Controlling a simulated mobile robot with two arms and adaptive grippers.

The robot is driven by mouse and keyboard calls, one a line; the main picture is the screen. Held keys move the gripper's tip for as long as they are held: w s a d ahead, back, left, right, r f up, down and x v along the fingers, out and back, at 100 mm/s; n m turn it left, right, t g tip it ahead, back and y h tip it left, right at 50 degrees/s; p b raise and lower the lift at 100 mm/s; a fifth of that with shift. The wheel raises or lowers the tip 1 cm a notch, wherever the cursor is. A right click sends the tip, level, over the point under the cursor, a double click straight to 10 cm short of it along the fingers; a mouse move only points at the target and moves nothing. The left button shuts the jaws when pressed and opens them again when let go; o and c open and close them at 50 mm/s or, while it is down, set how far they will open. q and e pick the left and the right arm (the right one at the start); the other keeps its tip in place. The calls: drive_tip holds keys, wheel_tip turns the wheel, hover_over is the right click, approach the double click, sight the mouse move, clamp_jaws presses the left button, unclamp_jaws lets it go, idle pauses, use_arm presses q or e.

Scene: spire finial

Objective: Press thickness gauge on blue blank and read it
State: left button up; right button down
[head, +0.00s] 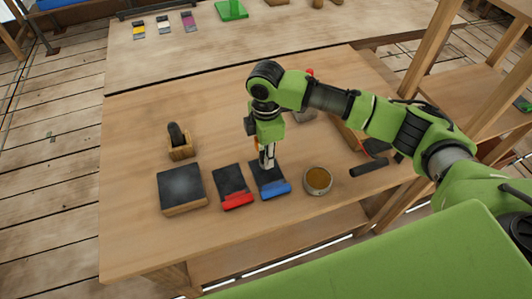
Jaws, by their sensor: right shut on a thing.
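The blue blank (276,188), a dark plate with a blue front edge, lies flat on the wooden bench. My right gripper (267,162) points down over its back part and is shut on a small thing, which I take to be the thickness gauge. The fingers and arm hide most of it. I cannot tell whether it touches the blank, and no reading is legible. A bit of orange shows beside the fingers. My left gripper is not in view.
A similar plate with a red edge (234,188) lies just left, then a dark-topped block (181,189). A round tin (318,181) stands close on the right, with a dark cylinder (369,167) beyond. A small wooden holder (181,151) stands behind the block. The bench's front left is clear.

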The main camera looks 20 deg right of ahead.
drive_tip(key=shift+f, duration=0.15)
drive_tip(key=shift+f, duration=0.15)
drive_tip(key=shift+f+b, duration=0.3)
drive_tip(key=shift+f, duration=0.85)
drive_tip(key=shift+p, duration=0.35)
idle(0.6)
drive_tip(key=shift+s+f, duration=0.1)
idle(1.3)
drive_tip(key=shift+p, duration=0.3)
wheel_tip(320, 180, up, 5)
drive_tip(key=p, duration=0.5)
drive_tip(key=shift+p, duration=0.3)
